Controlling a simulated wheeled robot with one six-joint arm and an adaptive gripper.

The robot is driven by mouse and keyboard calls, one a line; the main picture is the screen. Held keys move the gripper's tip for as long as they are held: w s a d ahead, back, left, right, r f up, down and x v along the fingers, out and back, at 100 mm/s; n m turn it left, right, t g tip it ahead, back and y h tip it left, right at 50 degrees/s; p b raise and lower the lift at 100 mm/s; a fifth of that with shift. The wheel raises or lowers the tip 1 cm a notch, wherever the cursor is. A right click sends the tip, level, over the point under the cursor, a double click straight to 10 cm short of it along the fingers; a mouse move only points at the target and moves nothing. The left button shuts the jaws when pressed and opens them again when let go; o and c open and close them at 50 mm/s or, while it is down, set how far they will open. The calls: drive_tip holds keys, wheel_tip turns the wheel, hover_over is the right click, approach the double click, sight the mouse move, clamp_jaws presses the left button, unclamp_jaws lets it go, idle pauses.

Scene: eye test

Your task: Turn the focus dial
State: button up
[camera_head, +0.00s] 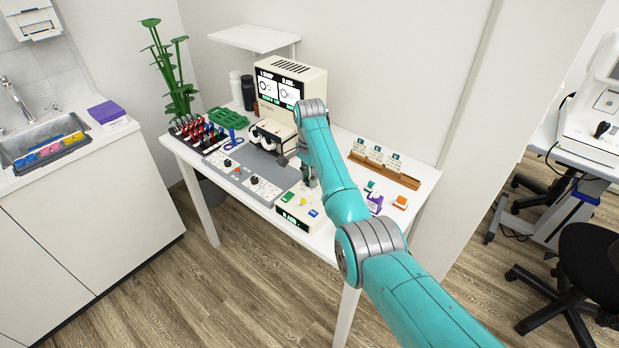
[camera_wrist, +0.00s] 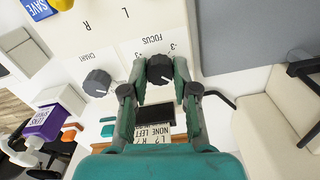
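The focus dial (camera_wrist: 160,69) is a dark round knob on a cream panel, below the printed word FOCUS in the wrist view. My gripper (camera_wrist: 160,66) has one finger on each side of it, and no clear gap shows between the fingertips and the knob. In the head view my gripper (camera_head: 308,178) is low over the rear part of the cream control box (camera_head: 292,217). My gripper and arm hide the dial there. The dial's pointer mark cannot be read clearly.
A similar chart dial (camera_wrist: 97,83) is close beside my gripper. A blue SAVE button (camera_wrist: 38,8) is farther along the panel. The tester machine (camera_head: 291,88) stands behind on the white table.

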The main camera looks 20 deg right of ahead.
clamp_jaws()
drive_tip(key=n, duration=0.3)
drive_tip(key=shift+n, duration=2.7)
drive_tip(key=o, duration=0.9)
unclamp_jaws()
